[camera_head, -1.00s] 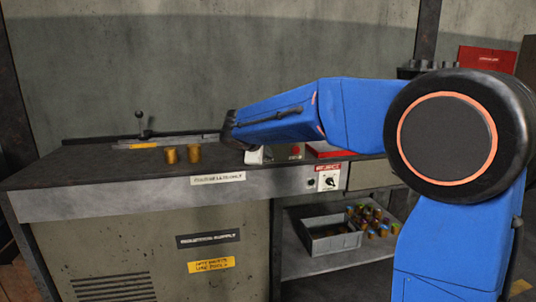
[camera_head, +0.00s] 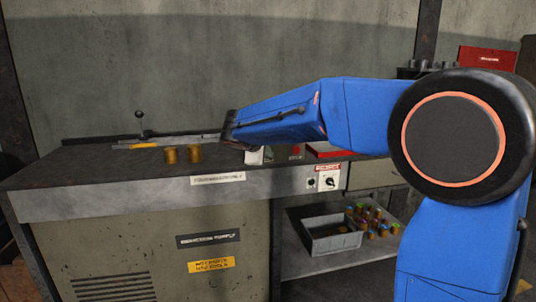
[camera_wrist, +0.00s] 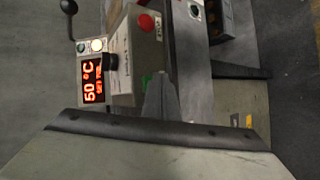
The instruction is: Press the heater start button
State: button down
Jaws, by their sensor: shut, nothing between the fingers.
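The heater control box (camera_wrist: 122,63) shows in the wrist view, with an orange display (camera_wrist: 93,80) reading 50 °C.
Two brass cylinders (camera_head: 183,155) stand on the bench (camera_head: 90,175) at left, near a lever (camera_head: 140,120). A red tray (camera_head: 325,149) lies to the right. A grey bin (camera_head: 333,238) and several colored pieces sit on the lower shelf.

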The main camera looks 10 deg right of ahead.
jog(key=shift+s, duration=0.4)
jog(key=shift+s, duration=0.1)
jog(key=s, duration=0.4)
jog(key=shift+s, duration=0.4)
dwell(0.5)
jog(key=s+d+f+m+g+y, duration=0.1)
jog(key=s+d+f+m, duration=0.15)
jog(key=s, duration=0.45)
jog(key=s+d+f+m+g, duration=0.1)
jog(key=s+d+f+m, duration=0.1)
jog(key=s+d, duration=0.35)
jog(key=s+d+f+m+g+y, duration=0.1)
jog(key=s+d+f+m+g, duration=0.1)
jog(key=s, duration=0.6)
jog(key=s+f+m+y, duration=0.1)
jog(key=s+f+m, duration=0.1)
jog(key=s, duration=0.5)
jog(key=s+a+f+m+y, duration=0.1)
jog(key=s+f+m+y, duration=0.1)
jog(key=s+f, duration=0.3)
jog(key=s+a+f+m+y, duration=0.1)
jog(key=s+f+m, duration=0.1)
jog(key=s, duration=0.6)
jog(key=shift+s+f+g, duration=0.35)
jog(key=shift+f+g, duration=0.05)
jog(key=shift+f, duration=0.5)
